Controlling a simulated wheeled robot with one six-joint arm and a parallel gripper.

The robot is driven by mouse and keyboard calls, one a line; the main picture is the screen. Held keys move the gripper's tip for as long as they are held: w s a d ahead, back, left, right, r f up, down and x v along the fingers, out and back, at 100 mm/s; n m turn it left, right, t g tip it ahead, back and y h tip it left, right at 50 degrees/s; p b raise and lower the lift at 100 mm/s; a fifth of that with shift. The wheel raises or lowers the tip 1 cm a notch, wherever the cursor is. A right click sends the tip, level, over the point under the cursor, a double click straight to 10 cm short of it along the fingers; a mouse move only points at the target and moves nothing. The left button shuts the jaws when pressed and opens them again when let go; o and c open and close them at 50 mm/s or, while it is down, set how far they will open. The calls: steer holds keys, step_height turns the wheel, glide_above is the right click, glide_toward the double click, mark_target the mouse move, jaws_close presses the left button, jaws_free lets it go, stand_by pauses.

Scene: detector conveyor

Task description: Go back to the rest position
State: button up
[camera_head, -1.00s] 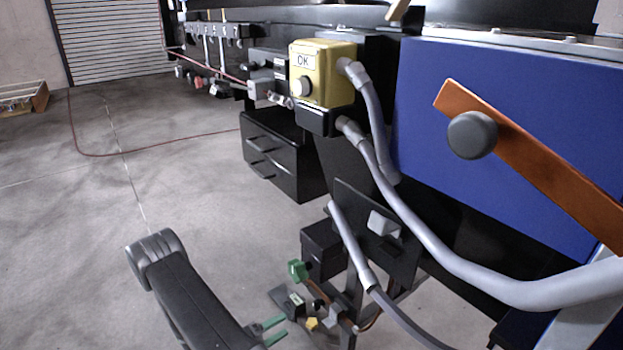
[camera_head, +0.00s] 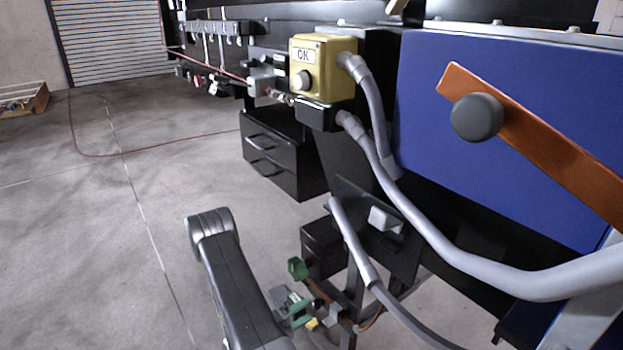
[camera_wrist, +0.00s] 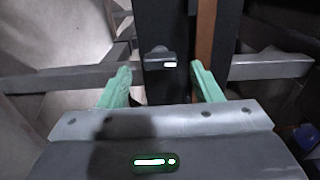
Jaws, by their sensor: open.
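My gripper (camera_head: 306,314) shows at the lower middle of the head view, beyond my dark arm, with its green fingers partly hidden. In the wrist view my gripper (camera_wrist: 161,74) has its two green fingers wide apart with nothing held between them. Behind the gap stand a dark upright post (camera_wrist: 168,30) and a brown strip (camera_wrist: 204,35). I cannot tell whether the fingers touch them.
A yellow OK button box (camera_head: 325,68) with grey hoses (camera_head: 445,240) is mounted on the machine. A blue panel (camera_head: 560,85) with an orange lever (camera_head: 540,145) is at right. A black drawer unit (camera_head: 280,160) stands behind. Open floor (camera_head: 90,240) lies at left.

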mark_target(314, 307)
steer(key=x, duration=0.3)
steer(key=shift+w+d+b, duration=0.15)
steer(key=shift+d+b, duration=0.15)
steer(key=shift+d, duration=0.05)
steer(key=shift+a+m, duration=0.2)
steer(key=shift+m, duration=0.6)
steer(key=m+b, duration=0.1)
steer(key=m, duration=0.3)
steer(key=shift+m, duration=0.4)
steer(key=m+b, duration=0.1)
steer(key=m, duration=0.5)
steer(key=shift+b, duration=0.4)
